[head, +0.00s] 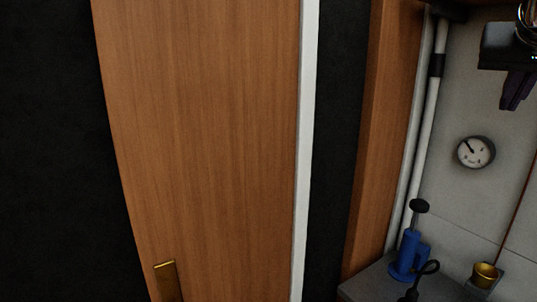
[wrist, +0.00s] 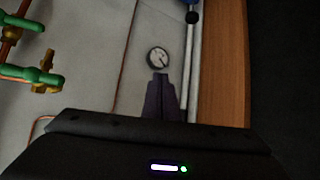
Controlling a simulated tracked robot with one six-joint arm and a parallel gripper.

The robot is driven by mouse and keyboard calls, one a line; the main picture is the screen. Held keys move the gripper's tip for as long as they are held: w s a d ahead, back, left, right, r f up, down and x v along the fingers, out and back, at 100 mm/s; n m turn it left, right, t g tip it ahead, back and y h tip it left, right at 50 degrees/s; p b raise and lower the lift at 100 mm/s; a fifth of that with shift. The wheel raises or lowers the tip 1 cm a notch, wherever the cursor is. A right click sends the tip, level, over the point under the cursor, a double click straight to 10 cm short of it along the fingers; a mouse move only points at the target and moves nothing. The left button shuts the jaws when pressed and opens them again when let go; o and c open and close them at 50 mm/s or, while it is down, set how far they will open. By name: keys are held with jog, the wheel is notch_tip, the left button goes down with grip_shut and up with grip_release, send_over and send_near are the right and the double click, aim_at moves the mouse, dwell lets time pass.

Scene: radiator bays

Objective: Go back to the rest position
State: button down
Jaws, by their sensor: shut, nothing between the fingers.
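My gripper (head: 516,91) hangs at the upper right of the head view, in front of the grey wall. Its dark purple fingers are together with nothing between them. In the wrist view my gripper (wrist: 161,77) shows its closed fingers at the middle, pointing towards the wall and the round gauge. It appears apart from everything around it.
A round gauge (head: 476,152) is on the wall beside white pipes (head: 427,120). A blue pump-like tool (head: 408,252) and a brass cup (head: 485,275) stand at lower right. A wooden panel (head: 205,130) fills the middle. Green-handled valves (wrist: 35,72) show in the wrist view.

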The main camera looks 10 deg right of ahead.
jog(key=w+a+f+n+y, duration=0.2)
jog(key=w+a+f+n, duration=0.1)
jog(key=a+f, duration=0.6)
jog(key=w+a+f+n+y, duration=0.2)
jog(key=w+a+f, duration=0.1)
jog(key=a+f, duration=0.6)
jog(key=s+a+f+n+y, duration=0.2)
jog(key=s+a+f, duration=0.2)
jog(key=a+f, duration=0.4)
jog(key=s+a+f+n+g+y, duration=0.1)
jog(key=s+a+f, duration=0.3)
jog(key=a+f, duration=0.4)
notch_tip(320, 180, down, 8)
jog(key=shift+a+r+n+y, duration=0.25)
jog(key=shift+a+n+y, duration=0.2)
jog(key=shift+n, duration=0.35)
